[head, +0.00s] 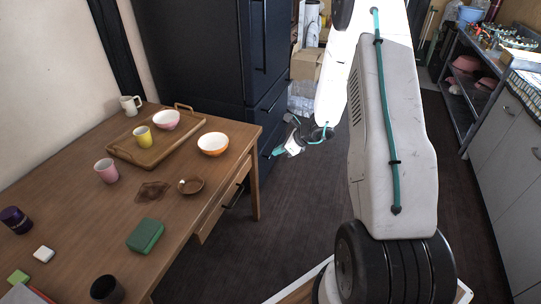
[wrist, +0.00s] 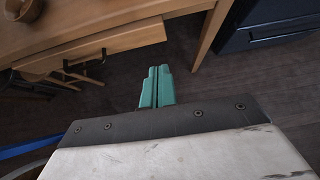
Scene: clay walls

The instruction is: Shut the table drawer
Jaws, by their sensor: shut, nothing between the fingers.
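The wooden table (head: 75,218) stands at the left in the head view. Its drawer (head: 208,222) is under the right edge and has a dark handle (head: 234,196). In the wrist view the drawer front (wrist: 140,36) stands out a little from under the tabletop, with its black handle (wrist: 85,66) at the left. How far it is out is hard to tell. My gripper (head: 278,152) is off the table's right side, beyond its far right corner. In the wrist view its teal fingers (wrist: 156,72) are shut and empty, apart from the drawer and right of the handle.
A table leg (wrist: 210,35) stands near my fingers. A dark fridge (head: 215,55) is behind the table. The floor beside the drawer is clear.

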